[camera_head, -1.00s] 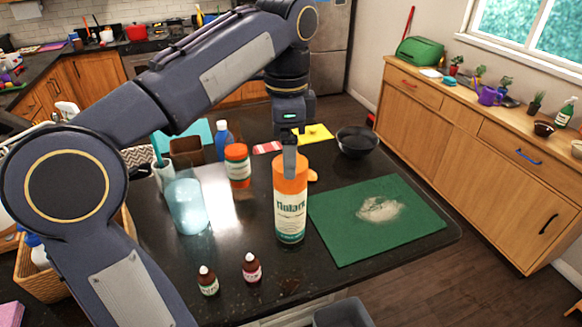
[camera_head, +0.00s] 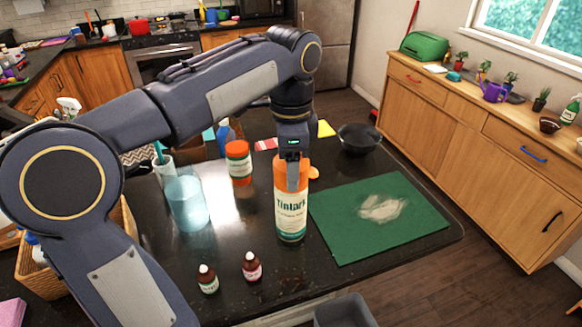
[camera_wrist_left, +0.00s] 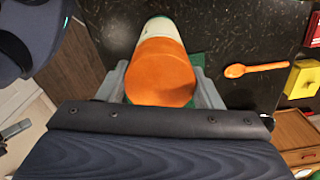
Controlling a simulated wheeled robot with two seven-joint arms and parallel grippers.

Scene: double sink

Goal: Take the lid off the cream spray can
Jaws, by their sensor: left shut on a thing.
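The cream spray can (camera_head: 290,215) stands upright on the dark counter, left of the green mat. Its orange lid (camera_head: 281,172) is on top of it; in the left wrist view the lid (camera_wrist_left: 160,75) fills the space between the fingers, with the cream body behind it. My left gripper (camera_head: 297,180) comes down from above and is shut on the orange lid, one finger on each side. The lid still meets the can body in the head view. My right gripper is not in view.
A green mat (camera_head: 345,235) lies right of the can, with a dark bowl (camera_head: 358,139) behind it. A blue glass (camera_head: 187,203), an orange-capped jar (camera_head: 239,162) and two small bottles (camera_head: 207,279) (camera_head: 251,267) stand to the left and front. An orange spoon (camera_wrist_left: 255,68) lies nearby.

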